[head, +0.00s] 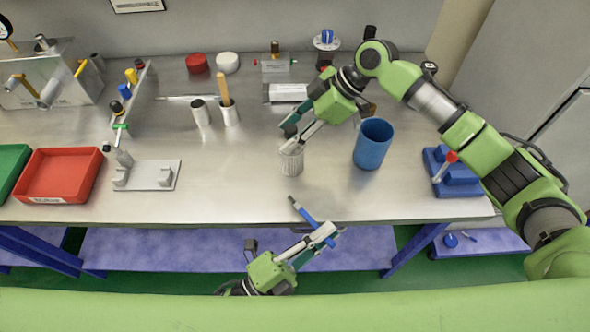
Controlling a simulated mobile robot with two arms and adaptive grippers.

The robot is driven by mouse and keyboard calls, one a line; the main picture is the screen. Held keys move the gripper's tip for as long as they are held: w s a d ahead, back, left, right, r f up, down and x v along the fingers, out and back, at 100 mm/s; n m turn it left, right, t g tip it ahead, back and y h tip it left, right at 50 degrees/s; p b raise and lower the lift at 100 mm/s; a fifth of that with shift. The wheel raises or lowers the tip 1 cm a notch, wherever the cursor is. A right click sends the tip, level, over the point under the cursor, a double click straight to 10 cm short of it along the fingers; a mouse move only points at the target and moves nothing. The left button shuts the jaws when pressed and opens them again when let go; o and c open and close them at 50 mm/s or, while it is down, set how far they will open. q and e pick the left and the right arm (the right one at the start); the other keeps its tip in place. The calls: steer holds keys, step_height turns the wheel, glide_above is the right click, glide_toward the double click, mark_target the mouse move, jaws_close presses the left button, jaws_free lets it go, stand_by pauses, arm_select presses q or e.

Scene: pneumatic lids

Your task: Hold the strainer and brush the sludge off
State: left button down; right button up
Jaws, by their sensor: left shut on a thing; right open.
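The strainer (291,163), a small light-grey mesh cylinder, stands upright on the steel bench near its front. Sludge cannot be made out on it at this size. My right gripper (290,141) is open just above the strainer's top; whether its fingers touch the rim cannot be told. My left gripper (324,233) is shut on the brush (308,215), which has a blue handle. It holds the brush tilted in front of the bench's front edge, with the dark tip pointing up and left, below and apart from the strainer.
A blue cup (373,145) stands right of the strainer, close to my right arm. A blue block with a red-knobbed lever (453,172) is further right.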

steer(key=v, duration=1.2)
steer(key=shift+f, duration=0.1)
